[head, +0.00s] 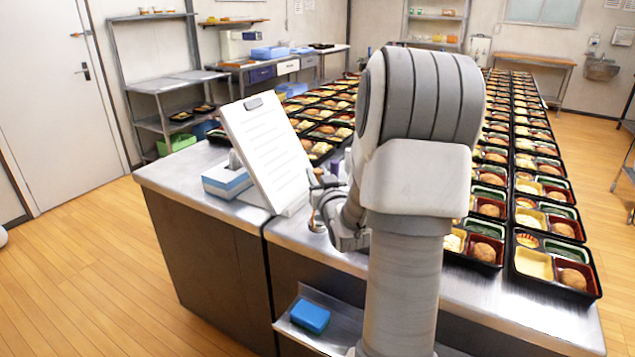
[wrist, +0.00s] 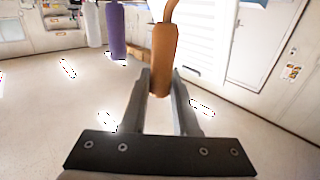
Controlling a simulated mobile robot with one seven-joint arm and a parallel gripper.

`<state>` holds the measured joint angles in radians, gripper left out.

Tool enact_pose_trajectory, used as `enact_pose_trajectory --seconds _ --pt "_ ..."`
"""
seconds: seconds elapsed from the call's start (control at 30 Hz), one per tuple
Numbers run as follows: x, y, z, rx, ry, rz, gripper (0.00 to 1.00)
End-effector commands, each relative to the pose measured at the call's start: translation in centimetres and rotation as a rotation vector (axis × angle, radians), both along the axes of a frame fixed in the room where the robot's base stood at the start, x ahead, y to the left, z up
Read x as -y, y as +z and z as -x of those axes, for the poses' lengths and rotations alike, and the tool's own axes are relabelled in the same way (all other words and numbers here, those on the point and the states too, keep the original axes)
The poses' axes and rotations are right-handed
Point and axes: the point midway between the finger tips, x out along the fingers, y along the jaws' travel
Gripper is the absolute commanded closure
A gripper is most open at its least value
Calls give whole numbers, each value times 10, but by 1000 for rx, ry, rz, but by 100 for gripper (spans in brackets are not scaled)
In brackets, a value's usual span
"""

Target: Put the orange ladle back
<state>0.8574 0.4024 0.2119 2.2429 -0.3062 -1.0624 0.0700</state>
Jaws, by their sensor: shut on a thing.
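The orange ladle's handle (wrist: 163,55) stands upright between the fingertips of my gripper (wrist: 161,80) in the wrist view. The gripper is shut on it near the handle's lower end. The handle's hooked top runs out of the picture, and the ladle's bowl is not seen. A purple handle (wrist: 115,30) and a pale handle (wrist: 92,25) hang to the left, apart from the gripper. In the head view my arm hides most of this spot beside the clipboard.
A clipboard (head: 262,150) leans upright on the steel counter (head: 185,178), with a blue-and-white box (head: 227,181) at its left. Rows of bento trays (head: 558,247) fill the counter behind and right. A blue sponge-like block (head: 310,315) lies on a lower shelf.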

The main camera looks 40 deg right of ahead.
Motion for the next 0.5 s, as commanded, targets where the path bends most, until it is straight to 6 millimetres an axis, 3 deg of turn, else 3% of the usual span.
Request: enact_pose_trajectory --seconds 0.07,0.47,0.5 --pt "0 -11 0 0 0 -1 100" --pt "0 -15 0 1 0 2 100" --pt "0 -14 0 1 0 1 66"
